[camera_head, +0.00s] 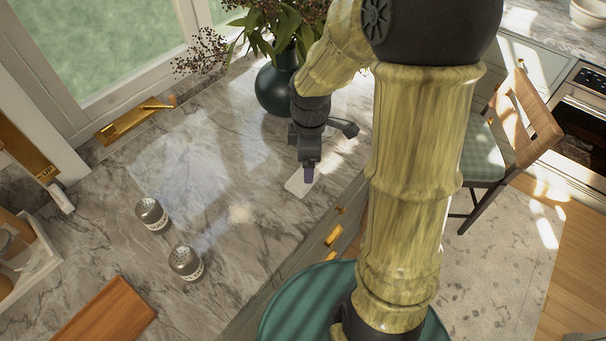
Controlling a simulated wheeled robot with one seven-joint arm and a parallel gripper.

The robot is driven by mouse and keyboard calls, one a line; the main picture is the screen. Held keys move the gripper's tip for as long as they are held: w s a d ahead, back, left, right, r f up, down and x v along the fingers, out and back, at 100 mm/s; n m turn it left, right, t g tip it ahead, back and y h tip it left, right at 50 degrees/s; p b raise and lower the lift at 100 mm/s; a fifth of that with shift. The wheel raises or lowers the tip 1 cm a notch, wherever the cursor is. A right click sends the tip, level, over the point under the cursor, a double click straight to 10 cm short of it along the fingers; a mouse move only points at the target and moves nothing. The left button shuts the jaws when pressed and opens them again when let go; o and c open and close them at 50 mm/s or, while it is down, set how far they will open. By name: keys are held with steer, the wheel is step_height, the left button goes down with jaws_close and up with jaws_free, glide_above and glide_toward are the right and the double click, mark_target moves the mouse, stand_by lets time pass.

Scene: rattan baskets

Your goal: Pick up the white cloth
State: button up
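A small flat white piece (297,187), which looks like the white cloth, lies on the marble counter near its front edge. My gripper (309,174) points down directly over it, and its tips cover part of it. I see the fingers almost edge-on as one narrow dark, bluish shape. I cannot tell whether they are open or shut, or whether they touch the cloth. The arm comes in from the right and hides part of the counter's edge.
A dark green vase (276,88) with leafy stems stands close behind my gripper. Two metal-topped shakers (151,214) (186,262) stand to the left. A wooden board (104,312) lies at the lower left. A chair (483,150) stands at the right. The counter's middle is mostly clear.

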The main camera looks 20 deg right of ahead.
steer(key=w+r+n+g+p, duration=0.1)
steer(key=w+r+n+p, duration=0.1)
steer(key=w+n, duration=0.4)
steer(key=n+p, duration=0.1)
steer(key=n, duration=0.3)
steer(key=shift+d+n, duration=0.25)
steer(key=shift+n, duration=0.15)
steer(key=shift+w, duration=0.1)
steer(key=p, duration=0.2)
glide_above(303, 180)
steer(key=w, duration=0.1)
step_height(303, 180, down, 12)
steer(key=shift+w+d+f, duration=0.1)
steer(key=shift+d+f, duration=0.05)
steer(key=shift+f+p, duration=1.2)
steer(key=shift+f, duration=1.4)
